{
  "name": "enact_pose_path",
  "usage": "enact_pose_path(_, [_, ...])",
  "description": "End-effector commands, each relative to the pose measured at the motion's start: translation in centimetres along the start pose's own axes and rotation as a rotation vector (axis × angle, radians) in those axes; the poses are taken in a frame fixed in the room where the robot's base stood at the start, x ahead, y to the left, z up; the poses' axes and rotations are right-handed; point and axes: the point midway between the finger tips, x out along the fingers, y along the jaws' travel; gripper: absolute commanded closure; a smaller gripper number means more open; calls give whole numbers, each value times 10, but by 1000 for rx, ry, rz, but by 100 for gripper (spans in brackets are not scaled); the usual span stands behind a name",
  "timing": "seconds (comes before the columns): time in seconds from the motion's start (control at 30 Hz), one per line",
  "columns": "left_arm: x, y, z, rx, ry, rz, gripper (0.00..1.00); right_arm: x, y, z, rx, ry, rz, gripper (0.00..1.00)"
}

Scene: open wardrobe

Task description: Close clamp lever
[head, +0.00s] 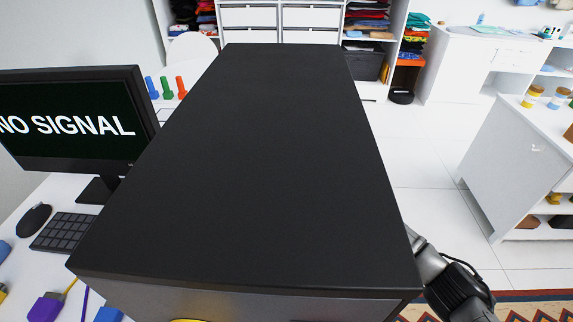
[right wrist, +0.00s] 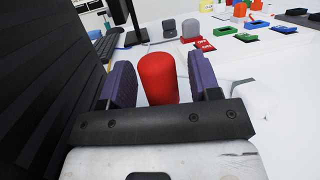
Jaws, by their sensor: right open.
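In the right wrist view a red rounded cylinder (right wrist: 157,80) stands upright between my right gripper's purple pads. It looks like the clamp lever's handle, but its lower part and any clamp body are hidden behind the gripper's dark crossbar. My right gripper (right wrist: 165,75) is open, with one pad on each side of the red piece. A gap shows on the right side; contact on the left is hard to tell. In the head view only part of my right arm shows at lower right; neither gripper is seen there.
A large black block fills the head view's middle and hides the area behind it. A monitor (head: 70,122), keyboard (head: 64,232) and mouse (head: 34,219) stand on a white desk at left.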

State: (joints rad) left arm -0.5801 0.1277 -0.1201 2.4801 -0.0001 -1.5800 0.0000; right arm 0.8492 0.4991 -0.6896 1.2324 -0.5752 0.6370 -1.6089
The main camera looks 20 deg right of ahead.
Motion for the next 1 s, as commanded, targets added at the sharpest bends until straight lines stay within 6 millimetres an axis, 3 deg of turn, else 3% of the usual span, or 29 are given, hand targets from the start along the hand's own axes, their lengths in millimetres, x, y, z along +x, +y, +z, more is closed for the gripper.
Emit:
enact_pose_path(0.23, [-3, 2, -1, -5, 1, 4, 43, -20, 0, 0, 1, 1, -2, 43])
enact_pose_path(0.7, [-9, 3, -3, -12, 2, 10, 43, -108, 0, -1, 1, 2, -2, 43])
enact_pose_path(1.0, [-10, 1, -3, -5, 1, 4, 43, -135, 0, 0, 1, 0, 0, 43])
